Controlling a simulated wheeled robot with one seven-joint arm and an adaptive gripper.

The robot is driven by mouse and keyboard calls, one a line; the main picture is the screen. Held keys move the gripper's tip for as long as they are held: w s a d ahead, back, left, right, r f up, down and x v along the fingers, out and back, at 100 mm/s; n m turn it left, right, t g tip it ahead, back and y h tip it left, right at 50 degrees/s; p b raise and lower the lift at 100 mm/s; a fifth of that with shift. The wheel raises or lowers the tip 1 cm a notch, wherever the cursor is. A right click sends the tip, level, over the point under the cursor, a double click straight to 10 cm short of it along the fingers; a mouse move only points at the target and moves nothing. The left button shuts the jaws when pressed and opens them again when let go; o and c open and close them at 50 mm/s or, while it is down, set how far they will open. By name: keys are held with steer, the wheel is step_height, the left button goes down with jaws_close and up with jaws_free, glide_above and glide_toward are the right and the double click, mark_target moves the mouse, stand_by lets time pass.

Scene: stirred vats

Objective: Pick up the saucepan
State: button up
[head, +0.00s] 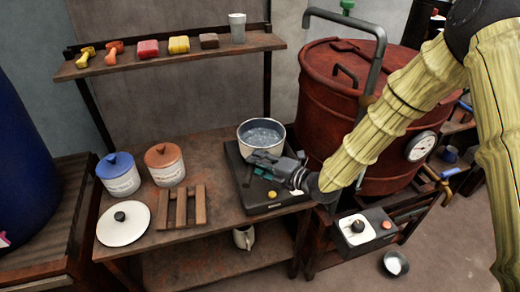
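My gripper (256,162) is dark grey and reaches in from the right. It is at the near side of the pan, low over the hotplate, and overlaps the pan's lower front in the picture. The handle is not clearly seen. I cannot tell whether the fingers touch the pan or are closed on anything.
On the bench (225,170) are a blue-lidded jar (121,180), an orange-lidded jar (166,170), a white lid (123,225) and a wooden trivet (181,207). A shelf (100,68) with small items is above. A large red vat (335,90) with a pipe (378,60) stands close right.

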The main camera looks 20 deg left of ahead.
jaws_close()
steer(key=shift+r, duration=0.1)
steer(key=shift+w+r, duration=0.1)
